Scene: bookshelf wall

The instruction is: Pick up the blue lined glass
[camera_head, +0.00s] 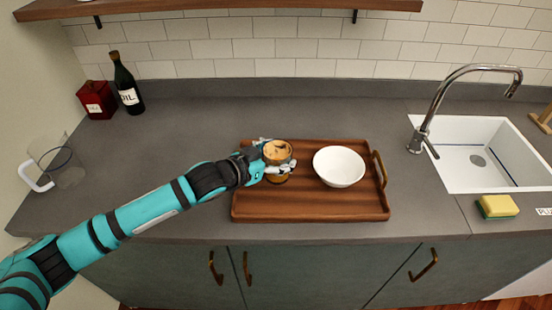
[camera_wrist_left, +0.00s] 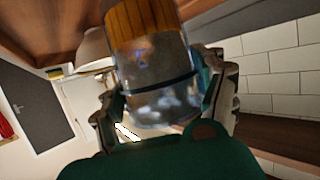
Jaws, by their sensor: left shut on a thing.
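A round glass (camera_head: 278,152) is over the left half of the wooden tray (camera_head: 300,210). My left gripper (camera_head: 272,160) is shut around its side. In the left wrist view the glass (camera_wrist_left: 155,100) is clear, with a dark blue line around it and a wood-coloured end section (camera_wrist_left: 142,18). The fingers of my left gripper (camera_wrist_left: 165,95) sit on both sides of it. The glass looks upright in the head view. I cannot tell whether its base touches the tray. My right gripper is not in view.
A white bowl (camera_head: 339,166) stands on the tray, right of the glass. A sink (camera_head: 460,155) with a faucet (camera_head: 424,128) and a sponge (camera_head: 497,206) are at right. A bottle (camera_head: 127,85), red box (camera_head: 96,100) and clear pitcher (camera_head: 66,166) are at left.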

